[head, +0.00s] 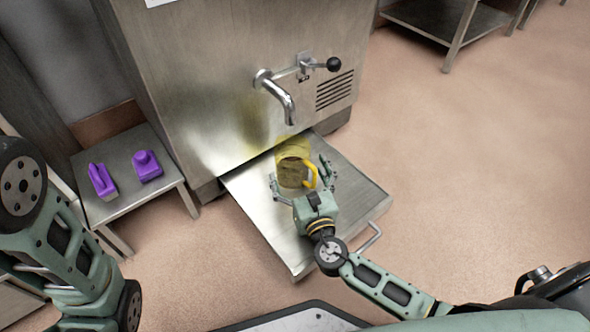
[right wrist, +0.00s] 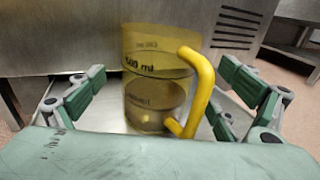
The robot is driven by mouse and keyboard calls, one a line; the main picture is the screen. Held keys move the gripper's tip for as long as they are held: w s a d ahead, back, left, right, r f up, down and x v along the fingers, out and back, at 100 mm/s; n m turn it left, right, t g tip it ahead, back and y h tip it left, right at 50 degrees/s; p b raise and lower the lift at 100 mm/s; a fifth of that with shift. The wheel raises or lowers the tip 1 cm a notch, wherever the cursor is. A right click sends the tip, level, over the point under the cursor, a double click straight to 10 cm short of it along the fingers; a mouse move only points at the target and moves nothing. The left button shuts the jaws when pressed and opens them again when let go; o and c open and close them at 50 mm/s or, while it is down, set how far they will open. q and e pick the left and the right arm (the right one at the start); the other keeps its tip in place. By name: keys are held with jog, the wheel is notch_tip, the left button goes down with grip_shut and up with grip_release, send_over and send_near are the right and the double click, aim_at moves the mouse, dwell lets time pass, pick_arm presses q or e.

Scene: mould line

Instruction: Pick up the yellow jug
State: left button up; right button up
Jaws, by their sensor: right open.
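The yellow jug (head: 291,166) is see-through, with a solid yellow handle on its right side. It stands upright on the metal tray (head: 345,200) below the machine's spout (head: 284,100). In the right wrist view the jug (right wrist: 150,85) is in the middle, its handle (right wrist: 204,90) turned toward the right finger, and printed marks show on its wall. My right gripper (head: 304,180) is open, its fingers spread on either side of the jug, apart from it. The jug's lowest part is hidden by the gripper body in the right wrist view. My left arm shows at the left edge, but its gripper does not.
The steel machine (head: 210,75) stands right behind the jug, with a black-knobbed lever (head: 333,64) above it. A small table (head: 120,205) at left holds two purple items (head: 102,181). A steel shelf (head: 450,22) stands at back right. Floor to the right is clear.

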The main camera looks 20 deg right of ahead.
aim_at(288, 148)
jog(key=w+b, duration=0.1)
jog(key=w, duration=0.2)
jog(key=shift+w+a, duration=0.1)
jog(key=shift+w, duration=0.15)
jog(key=c, duration=1.5)
jog(key=shift+r, duration=0.1)
jog(key=shift+c, duration=0.7)
